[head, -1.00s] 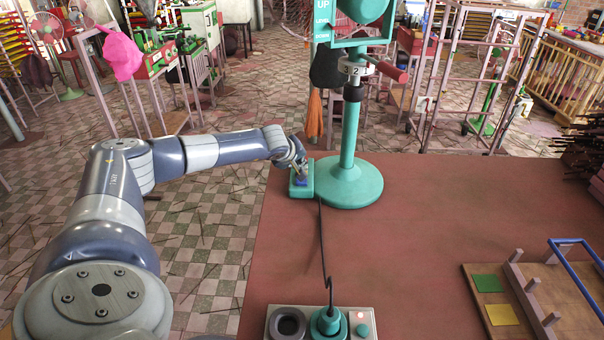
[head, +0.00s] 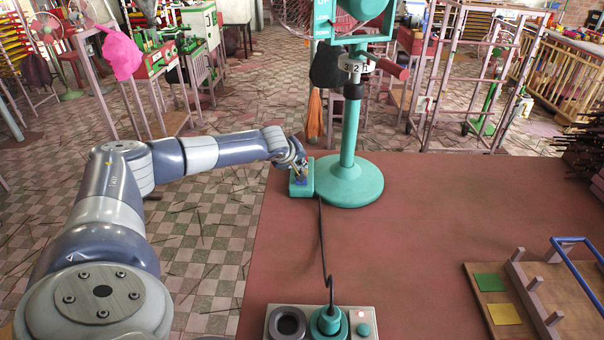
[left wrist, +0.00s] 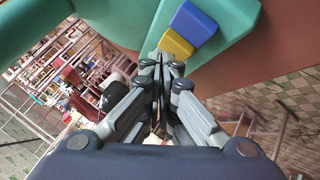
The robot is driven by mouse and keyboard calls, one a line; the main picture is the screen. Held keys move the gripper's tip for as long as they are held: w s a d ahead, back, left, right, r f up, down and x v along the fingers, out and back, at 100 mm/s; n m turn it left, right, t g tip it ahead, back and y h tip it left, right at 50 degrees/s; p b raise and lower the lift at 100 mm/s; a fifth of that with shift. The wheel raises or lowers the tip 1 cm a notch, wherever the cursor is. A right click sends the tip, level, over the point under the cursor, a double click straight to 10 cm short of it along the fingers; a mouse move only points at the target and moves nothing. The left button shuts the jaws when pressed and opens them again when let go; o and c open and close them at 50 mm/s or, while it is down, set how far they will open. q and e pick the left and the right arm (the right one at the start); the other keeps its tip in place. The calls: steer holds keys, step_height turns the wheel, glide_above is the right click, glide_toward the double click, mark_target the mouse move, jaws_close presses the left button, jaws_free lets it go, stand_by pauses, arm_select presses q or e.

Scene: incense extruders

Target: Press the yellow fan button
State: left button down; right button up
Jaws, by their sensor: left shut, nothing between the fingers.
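The teal fan stand (head: 349,140) stands on the red-brown table with a small teal button box (head: 307,188) at its left. In the left wrist view, the box (left wrist: 222,45) carries a yellow button (left wrist: 175,45) and a blue button (left wrist: 193,22) side by side. My left gripper (head: 298,172) is over the box. In the left wrist view, my left gripper (left wrist: 161,58) is shut and empty, its tips at the yellow button's lower edge. I cannot tell whether they touch it. My right gripper is in neither view.
A wooden rack (head: 530,290) is at the right. The table's middle right is clear.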

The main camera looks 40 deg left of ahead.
arm_select(q)
steer(key=shift+f+b, duration=0.5)
stand_by(0.6)
steer(key=shift+r, duration=0.1)
steer(key=shift+r+p, duration=0.6)
steer(key=shift+r, duration=0.25)
steer(key=shift+r+p, duration=1.6)
steer(key=shift+r, duration=0.9)
